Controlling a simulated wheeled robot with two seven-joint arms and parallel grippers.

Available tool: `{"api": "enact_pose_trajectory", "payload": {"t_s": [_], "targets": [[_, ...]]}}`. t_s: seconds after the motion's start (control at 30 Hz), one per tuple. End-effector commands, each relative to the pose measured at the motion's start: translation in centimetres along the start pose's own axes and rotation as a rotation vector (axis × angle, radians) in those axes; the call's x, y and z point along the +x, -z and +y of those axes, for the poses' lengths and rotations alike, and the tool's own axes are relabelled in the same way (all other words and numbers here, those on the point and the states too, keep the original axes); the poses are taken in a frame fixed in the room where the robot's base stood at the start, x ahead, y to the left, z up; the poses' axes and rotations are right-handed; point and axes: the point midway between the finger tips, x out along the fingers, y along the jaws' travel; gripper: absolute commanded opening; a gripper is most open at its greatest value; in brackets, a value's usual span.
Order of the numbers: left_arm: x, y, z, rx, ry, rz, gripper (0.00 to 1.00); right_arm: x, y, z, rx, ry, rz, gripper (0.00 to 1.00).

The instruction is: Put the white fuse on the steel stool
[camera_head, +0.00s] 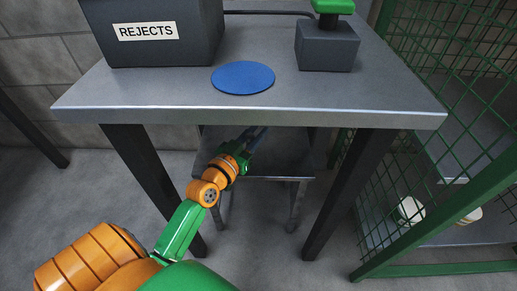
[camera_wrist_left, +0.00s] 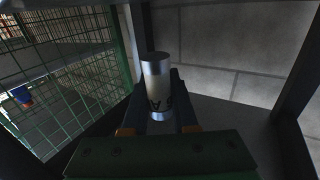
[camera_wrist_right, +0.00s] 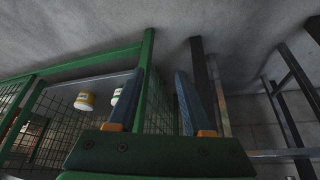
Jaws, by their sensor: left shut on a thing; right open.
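The white fuse (camera_wrist_left: 157,88) is a cylinder with silver ends and dark lettering. In the left wrist view it stands roughly upright between the fingers of my left gripper (camera_head: 257,135), which is shut on it. In the head view that gripper reaches under the table's front edge, over the steel stool (camera_head: 292,165), and the fuse is hidden. The stool is low and grey, its seat partly covered by the table and my arm. I cannot tell whether the fuse touches the seat. My right gripper (camera_wrist_right: 158,75) is open and empty, outside the head view.
The grey table (camera_head: 180,95) carries a REJECTS bin (camera_head: 165,50), a blue disc (camera_head: 243,77) and a grey block with a green top (camera_head: 327,47). Its dark legs flank the stool. A green mesh cage (camera_head: 455,215) stands at right, with jars (camera_head: 410,210) inside.

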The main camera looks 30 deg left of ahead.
Motion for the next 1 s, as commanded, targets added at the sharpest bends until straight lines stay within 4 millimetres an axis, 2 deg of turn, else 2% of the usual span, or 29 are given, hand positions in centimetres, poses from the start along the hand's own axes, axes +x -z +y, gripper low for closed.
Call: {"api": "enact_pose_trajectory", "payload": {"t_s": [0.03,0.2,0.53,0.77,1.0], "targets": [[0.2,-0.4,0.0,0.0,0.0,0.002,0.0,0.6,1.4,-0.1,-0.004,0.001,0.07,0.5],[0.8,-1.0,0.0,0.001,0.001,0.002,0.0,0.1,6.3,-0.5,-0.015,0.005,0.303,0.5],[1.4,-1.8,0.0,0.0,0.001,0.003,0.0,-1.4,10.9,-0.9,-0.025,0.012,0.542,0.5],[1.4,-2.7,0.0,0.0,0.001,0.002,0.0,-4.2,15.1,-1.5,-0.035,0.023,0.8,0.5],[1.4,-3.7,0.0,0.001,0.002,0.001,0.0,-8.2,18.4,-2.2,-0.044,0.037,1.069,0.5]]}}
